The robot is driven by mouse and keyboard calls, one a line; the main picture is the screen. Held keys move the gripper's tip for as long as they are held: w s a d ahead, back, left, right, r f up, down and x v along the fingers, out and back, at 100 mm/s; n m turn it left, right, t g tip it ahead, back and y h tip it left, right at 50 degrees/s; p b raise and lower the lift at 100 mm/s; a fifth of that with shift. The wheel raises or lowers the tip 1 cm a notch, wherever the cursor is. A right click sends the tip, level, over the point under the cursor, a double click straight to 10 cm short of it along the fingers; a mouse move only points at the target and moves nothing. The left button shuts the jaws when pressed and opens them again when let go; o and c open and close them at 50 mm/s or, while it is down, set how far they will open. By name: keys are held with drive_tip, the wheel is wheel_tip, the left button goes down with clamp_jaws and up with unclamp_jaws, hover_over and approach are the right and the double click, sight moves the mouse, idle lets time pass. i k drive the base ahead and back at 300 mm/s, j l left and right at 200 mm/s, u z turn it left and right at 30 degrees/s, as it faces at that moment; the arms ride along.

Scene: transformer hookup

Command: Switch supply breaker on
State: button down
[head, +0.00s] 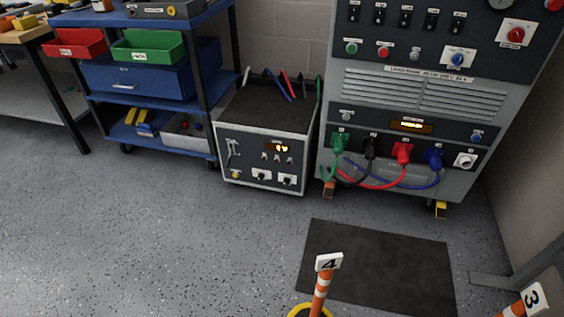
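A tall grey cabinet (425,85) stands at the right. Its dark upper panel carries a row of black breaker switches (405,16), with green and red buttons, a blue knob (456,60) and a red rotary switch (515,36) below and beside them. I cannot read which one is the supply breaker or tell its position. Green, black, red and blue plugs sit along the cabinet's lower panel. My gripper is not in view.
A black mat (385,265) lies before the cabinet. Striped posts numbered 4 (321,285) and 3 (522,305) stand at the bottom. A blue shelf cart (150,85) with red and green bins is at the left. The left floor is open.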

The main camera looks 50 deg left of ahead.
sight(227, 162)
drive_tip(key=k+j, duration=0.9)
drive_tip(key=j, duration=0.8)
drive_tip(key=i+j, duration=0.15)
drive_tip(key=j, duration=0.5)
drive_tip(key=j+u, duration=0.1)
drive_tip(key=j, duration=0.5)
drive_tip(key=i+j, duration=0.15)
drive_tip(key=j, duration=0.5)
drive_tip(key=i+j, duration=0.3)
drive_tip(key=i, duration=0.15)
drive_tip(key=i+j, duration=0.3)
drive_tip(key=i, duration=0.15)
